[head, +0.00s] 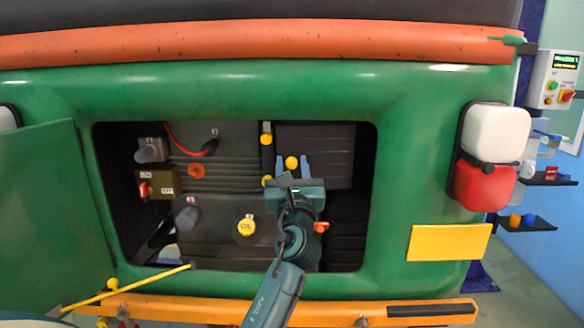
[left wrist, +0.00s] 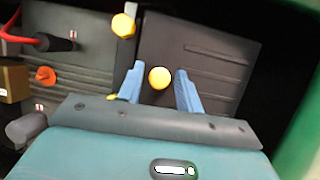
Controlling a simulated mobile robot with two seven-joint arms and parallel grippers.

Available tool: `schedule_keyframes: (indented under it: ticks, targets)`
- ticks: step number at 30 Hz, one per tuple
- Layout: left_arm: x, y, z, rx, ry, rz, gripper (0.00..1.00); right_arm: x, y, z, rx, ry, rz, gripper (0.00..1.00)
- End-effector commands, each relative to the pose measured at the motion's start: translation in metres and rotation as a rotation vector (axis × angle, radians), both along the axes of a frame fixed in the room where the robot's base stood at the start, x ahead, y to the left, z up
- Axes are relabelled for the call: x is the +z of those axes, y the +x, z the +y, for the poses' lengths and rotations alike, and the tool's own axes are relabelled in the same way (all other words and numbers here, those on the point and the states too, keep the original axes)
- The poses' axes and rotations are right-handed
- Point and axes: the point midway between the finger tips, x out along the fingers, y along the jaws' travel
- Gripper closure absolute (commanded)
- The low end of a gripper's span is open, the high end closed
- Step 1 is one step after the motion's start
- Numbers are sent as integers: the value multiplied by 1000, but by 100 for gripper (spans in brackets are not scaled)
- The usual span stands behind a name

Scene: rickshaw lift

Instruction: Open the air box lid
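The air box lid appears to be the dark ribbed panel (head: 330,150) at the right of the engine bay; it also shows in the left wrist view (left wrist: 218,58). It looks shut. A yellow knob (head: 292,162) sits near its left edge, with a yellow latch (head: 266,138) above left and another (head: 266,181) below left. My left gripper (head: 293,168) is in front of the lid. In the left wrist view its blue fingers (left wrist: 160,80) are open on either side of the knob (left wrist: 160,77), with gaps showing. My right gripper is out of view.
The green body frames the bay, and its door (head: 45,200) stands open at left. A yellow oil cap (head: 246,227) and grey cap (head: 187,217) lie left of my arm. The orange bumper (head: 200,311) runs below.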

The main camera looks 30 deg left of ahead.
Motion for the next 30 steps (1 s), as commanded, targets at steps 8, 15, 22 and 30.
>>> schedule_keyframes:
  ticks: [8,15,22,30]
  targets:
    - [0,0,0,0,0,0,87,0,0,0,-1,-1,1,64]
    - [0,0,0,0,0,0,100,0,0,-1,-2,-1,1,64]
    - [0,0,0,0,0,0,100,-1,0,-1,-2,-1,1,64]
    - [-1,2,0,14,-1,1,100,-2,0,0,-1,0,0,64]
